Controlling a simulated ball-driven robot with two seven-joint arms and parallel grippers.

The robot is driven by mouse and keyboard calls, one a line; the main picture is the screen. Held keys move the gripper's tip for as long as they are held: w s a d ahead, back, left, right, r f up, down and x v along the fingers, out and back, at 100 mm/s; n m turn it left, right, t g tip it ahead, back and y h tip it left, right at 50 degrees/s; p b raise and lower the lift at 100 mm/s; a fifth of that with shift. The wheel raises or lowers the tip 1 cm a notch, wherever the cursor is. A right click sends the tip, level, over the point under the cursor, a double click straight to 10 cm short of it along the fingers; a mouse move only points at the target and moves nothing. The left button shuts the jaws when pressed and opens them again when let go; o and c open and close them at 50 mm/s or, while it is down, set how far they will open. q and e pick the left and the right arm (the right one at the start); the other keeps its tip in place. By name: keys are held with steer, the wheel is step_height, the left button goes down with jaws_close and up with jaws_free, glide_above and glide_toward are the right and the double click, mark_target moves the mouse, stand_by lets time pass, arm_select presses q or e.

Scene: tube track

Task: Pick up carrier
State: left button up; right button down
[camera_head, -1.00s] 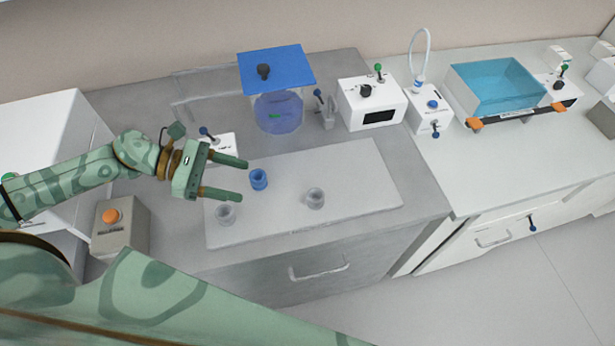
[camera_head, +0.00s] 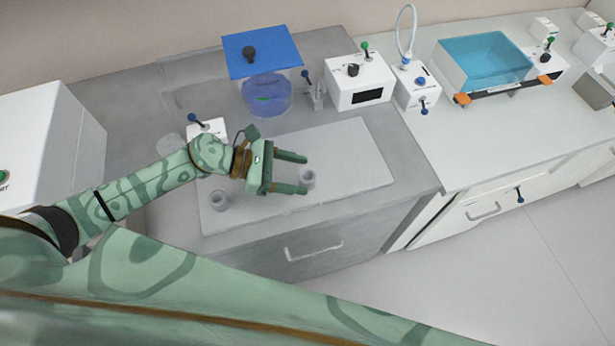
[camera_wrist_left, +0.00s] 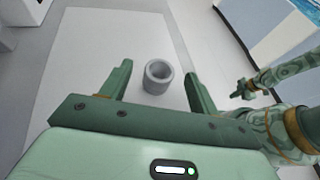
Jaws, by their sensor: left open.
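A grey hollow cup-like piece, which I take for the carrier (camera_head: 308,178), stands upright on the light grey mat. My left gripper (camera_head: 304,173) is open, its fingertips at this piece in the head view. In the left wrist view the grey piece (camera_wrist_left: 158,77) shows between and just beyond the two open fingers. I cannot tell whether they touch it. A second grey piece (camera_head: 219,201) stands near the mat's left end. The blue piece is hidden behind my left gripper. My right gripper (camera_wrist_left: 243,90) shows small in the left wrist view; its jaw state is unclear.
The mat (camera_head: 355,150) lies on the grey counter, mostly clear to the right. Behind it stand a blue-lidded vessel (camera_head: 266,92) and a white box with a display (camera_head: 358,85). A teal-topped tank (camera_head: 484,60) stands on the right counter. A white block (camera_head: 45,140) is at left.

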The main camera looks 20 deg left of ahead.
arm_select(q)
steer(key=shift+w+d+f, duration=0.1)
steer(key=shift+d+f, duration=0.05)
steer(key=shift+d, duration=0.2)
steer(key=c, duration=1.1)
steer(key=shift+o, duration=0.2)
